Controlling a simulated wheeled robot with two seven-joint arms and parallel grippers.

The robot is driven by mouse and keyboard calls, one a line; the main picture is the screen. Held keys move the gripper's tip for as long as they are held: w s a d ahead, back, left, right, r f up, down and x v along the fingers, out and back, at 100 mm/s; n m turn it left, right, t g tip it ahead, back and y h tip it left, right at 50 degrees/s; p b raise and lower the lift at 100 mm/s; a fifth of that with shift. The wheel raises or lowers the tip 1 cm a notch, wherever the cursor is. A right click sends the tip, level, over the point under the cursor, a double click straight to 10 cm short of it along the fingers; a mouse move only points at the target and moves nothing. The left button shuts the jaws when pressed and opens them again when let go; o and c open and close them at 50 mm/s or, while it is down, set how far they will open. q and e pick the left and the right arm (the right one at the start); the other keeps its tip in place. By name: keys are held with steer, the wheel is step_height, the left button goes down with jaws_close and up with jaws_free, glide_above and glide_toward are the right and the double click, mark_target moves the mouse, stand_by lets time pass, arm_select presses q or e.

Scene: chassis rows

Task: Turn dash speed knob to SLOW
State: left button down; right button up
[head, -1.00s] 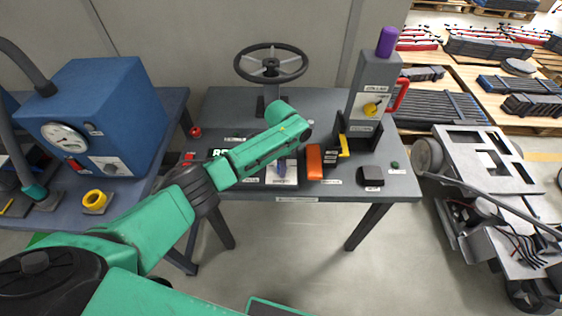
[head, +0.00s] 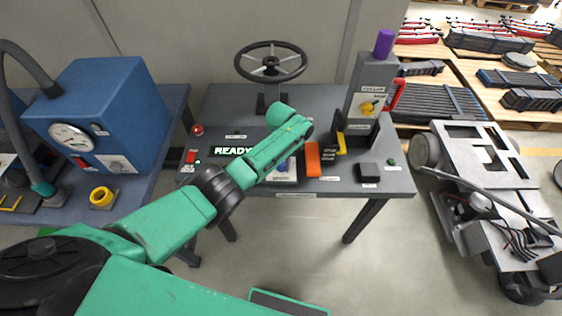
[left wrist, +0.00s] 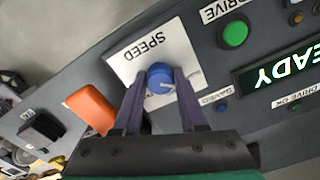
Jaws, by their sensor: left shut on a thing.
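The blue speed knob (left wrist: 160,76) sits on a white plate marked SPEED (left wrist: 188,50) on the dark dash panel. In the left wrist view my left gripper (left wrist: 161,84) has its two dark fingers on either side of the knob, shut on it. A pale pointer line shows on the knob; the SLOW mark cannot be read. In the head view the plate (head: 283,179) is partly covered by my left arm, and only a bit of the knob shows beneath it. My right gripper is not in view.
An orange block (head: 312,160) and a grey tower with a yellow knob (head: 368,107) stand right of the plate. The READY display (head: 222,150) and a green DRIVE button (left wrist: 235,34) are nearby. A steering wheel (head: 271,62) rises behind. A blue box machine (head: 100,110) stands left.

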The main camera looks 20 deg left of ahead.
arm_select(q)
steer(key=shift+w+r+n, duration=0.2)
steer(key=shift+n, duration=0.8)
steer(key=shift+c, duration=2.3)
jaws_free()
steer(key=shift+s, duration=0.1)
steer(key=shift+f, duration=0.1)
